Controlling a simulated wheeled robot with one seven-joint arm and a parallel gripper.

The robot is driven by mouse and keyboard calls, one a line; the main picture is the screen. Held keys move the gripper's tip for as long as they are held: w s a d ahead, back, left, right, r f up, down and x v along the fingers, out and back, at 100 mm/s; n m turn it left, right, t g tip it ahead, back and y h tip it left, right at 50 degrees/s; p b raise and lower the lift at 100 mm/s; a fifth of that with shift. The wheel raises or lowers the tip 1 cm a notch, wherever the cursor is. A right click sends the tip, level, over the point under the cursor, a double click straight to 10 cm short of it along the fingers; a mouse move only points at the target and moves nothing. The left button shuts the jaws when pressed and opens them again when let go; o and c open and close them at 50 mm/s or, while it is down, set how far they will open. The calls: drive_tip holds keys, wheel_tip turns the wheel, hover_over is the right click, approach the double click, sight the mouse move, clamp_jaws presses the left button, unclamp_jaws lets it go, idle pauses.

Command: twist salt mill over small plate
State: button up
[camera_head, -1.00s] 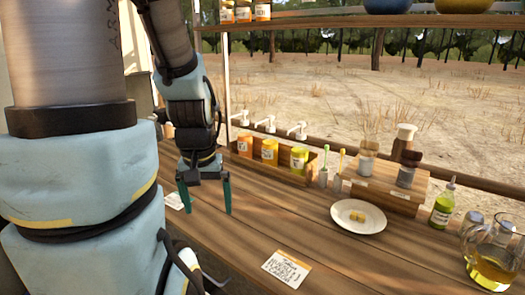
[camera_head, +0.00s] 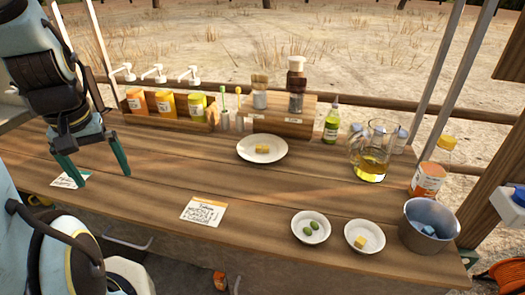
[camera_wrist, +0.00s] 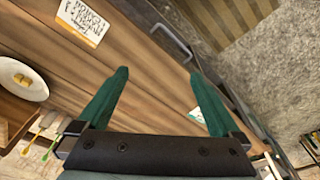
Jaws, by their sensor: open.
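Two mills stand on a wooden stand (camera_head: 290,127) at the back of the counter. The left one, with a brown top and pale contents, looks like the salt mill (camera_head: 260,98). The right one (camera_head: 296,88) is taller with dark contents. The small white plate (camera_head: 246,155) lies on the counter in front of the stand, with yellow cubes on it. It also shows at the left edge of the wrist view (camera_wrist: 35,92). My gripper (camera_head: 100,176) is open and empty above the counter's left part, well left of plate and mills. Its fingers (camera_wrist: 160,73) point over bare planks.
Two small bowls (camera_head: 310,239) (camera_head: 378,246), a metal bucket (camera_head: 410,238), a tin (camera_head: 427,180) and an oil jug (camera_head: 358,160) are on the right. A green bottle (camera_head: 331,125) stands beside the stand. Jars in a rack (camera_head: 180,122) stand back left. The middle counter has a card (camera_head: 203,213).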

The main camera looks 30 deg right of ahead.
drive_tip(key=shift+c, duration=0.4)
drive_tip(key=w+d+f+m+t+h+b, duration=0.1)
drive_tip(key=w+d+f+m+t+b, duration=0.2)
drive_tip(key=w+d, duration=0.45)
drive_tip(key=m+t+h+b, duration=0.3)
drive_tip(key=t+h+b, duration=0.4)
drive_tip(key=b, duration=0.1)
approach(260, 77)
drive_tip(key=w+a+f, duration=0.7)
drive_tip(key=a+f, duration=0.1)
drive_tip(key=s+d+r+m+t+h+b, duration=0.15)
drive_tip(key=s+d+r+h, duration=0.25)
drive_tip(key=d, duration=0.5)
drive_tip(key=p+x, duration=0.1)
drive_tip(key=x, duration=0.2)
drive_tip(key=p+x, duration=0.1)
drive_tip(key=x, duration=0.2)
drive_tip(key=p+x, duration=0.1)
drive_tip(key=x, duration=0.3)
drive_tip(key=shift+w+r, duration=0.15)
drive_tip(key=shift+r, duration=0.1)
drive_tip(key=c, duration=1.4)
